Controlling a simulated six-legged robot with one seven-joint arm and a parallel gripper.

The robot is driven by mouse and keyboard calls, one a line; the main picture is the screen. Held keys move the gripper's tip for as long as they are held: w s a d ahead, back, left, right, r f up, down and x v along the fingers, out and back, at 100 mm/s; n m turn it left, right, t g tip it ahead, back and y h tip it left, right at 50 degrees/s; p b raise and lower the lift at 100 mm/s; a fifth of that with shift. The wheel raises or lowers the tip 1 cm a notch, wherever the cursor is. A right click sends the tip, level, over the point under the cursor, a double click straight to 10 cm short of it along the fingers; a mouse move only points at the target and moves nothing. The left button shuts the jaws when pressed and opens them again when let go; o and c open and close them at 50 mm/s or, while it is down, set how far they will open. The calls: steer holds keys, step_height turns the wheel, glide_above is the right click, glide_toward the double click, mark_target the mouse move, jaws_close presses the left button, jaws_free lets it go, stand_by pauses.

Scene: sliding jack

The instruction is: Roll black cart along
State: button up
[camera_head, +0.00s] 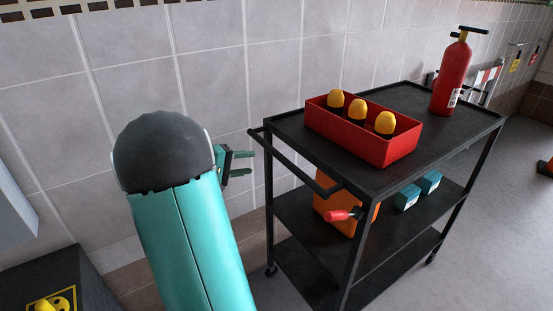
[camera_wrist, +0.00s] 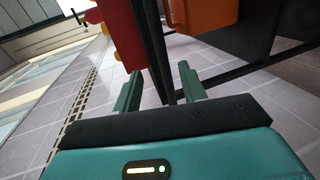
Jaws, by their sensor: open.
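The black cart (camera_head: 451,137) stands beside the tiled wall, with a flat top and lower shelves. Its black push handle (camera_head: 298,164) sticks out from the near left end of the top. My gripper (camera_head: 244,164) is just left of the handle, its fingers pointing toward the cart. My gripper also shows in the wrist view (camera_wrist: 161,90), with its two green fingers apart and nothing clearly held. In that view a black bar of the cart (camera_wrist: 154,50) runs through the gap between the fingers; I cannot tell how far beyond the tips it is.
On the cart top are a red box (camera_head: 361,142) with yellow-topped items and a red extinguisher (camera_head: 452,78). An orange container (camera_head: 338,218) and teal boxes (camera_head: 407,198) sit on the middle shelf. The tiled wall (camera_head: 150,60) is close behind; floor (camera_head: 500,210) at right is open.

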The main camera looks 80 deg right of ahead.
mark_target(279, 159)
steer(key=x, duration=1.4)
steer(key=shift+s+a, duration=0.1)
steer(key=shift+a, duration=0.05)
jaws_close()
